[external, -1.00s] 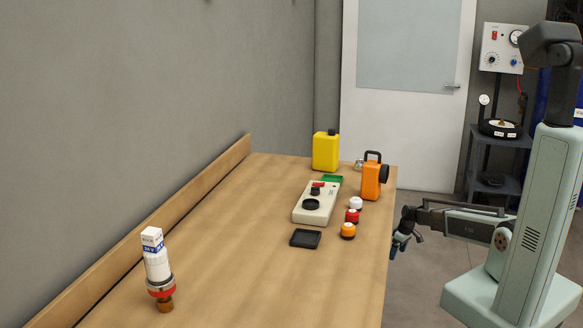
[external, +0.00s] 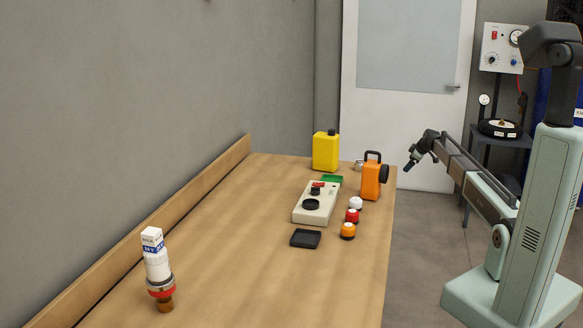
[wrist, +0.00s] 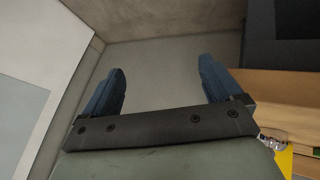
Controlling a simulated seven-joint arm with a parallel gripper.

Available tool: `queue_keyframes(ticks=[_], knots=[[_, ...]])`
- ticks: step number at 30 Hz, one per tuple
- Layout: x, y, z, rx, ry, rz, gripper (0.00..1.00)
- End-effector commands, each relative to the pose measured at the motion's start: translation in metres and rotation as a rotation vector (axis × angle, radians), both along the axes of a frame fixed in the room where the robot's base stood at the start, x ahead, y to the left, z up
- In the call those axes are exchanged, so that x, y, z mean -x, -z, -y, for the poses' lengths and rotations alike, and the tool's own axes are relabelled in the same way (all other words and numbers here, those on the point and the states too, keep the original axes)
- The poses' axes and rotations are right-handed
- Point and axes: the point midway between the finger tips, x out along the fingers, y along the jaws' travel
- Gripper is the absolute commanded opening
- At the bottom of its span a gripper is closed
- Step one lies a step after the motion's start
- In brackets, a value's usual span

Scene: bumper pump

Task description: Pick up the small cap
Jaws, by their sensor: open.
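A beige box (external: 308,215) lies on the bench with a small black cap-like piece (external: 315,191) and a larger black round piece (external: 311,204) on top; I cannot tell for sure which is the small cap. Short round pieces with coloured sides stand right of the box: white (external: 355,203), red (external: 352,215) and orange (external: 348,231). My gripper (external: 407,168) is open and empty, off the bench's right edge and right of the orange canister (external: 371,181). In the wrist view its two blue fingers (wrist: 160,78) are spread, with only floor and wall between them.
A black tray (external: 305,239) lies in front of the box, a green tray (external: 333,178) behind it. A yellow jug (external: 325,153) stands at the back. The bench (external: 230,230) is clear between. Its edge (wrist: 285,85) shows in the wrist view.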

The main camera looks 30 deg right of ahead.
Motion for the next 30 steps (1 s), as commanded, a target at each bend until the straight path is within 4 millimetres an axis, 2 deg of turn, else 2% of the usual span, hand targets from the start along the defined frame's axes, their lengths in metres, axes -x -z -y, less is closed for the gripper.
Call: queue_keyframes(ticks=[3,5,8,14,21,25,30], knots=[[-0.008,-0.025,0.003,0.016,-0.021,0.016,0.93],[-0.011,-0.035,-0.005,0.016,-0.04,0.012,0.93],[-0.017,-0.052,-0.028,0.012,-0.079,-0.004,0.93],[-0.022,-0.086,-0.095,-0.016,-0.176,-0.07,0.93],[-0.015,-0.136,-0.189,-0.043,-0.312,-0.17,0.93],[-0.009,-0.152,-0.219,-0.051,-0.357,-0.209,0.93],[-0.009,-0.152,-0.233,-0.055,-0.378,-0.228,0.93]])
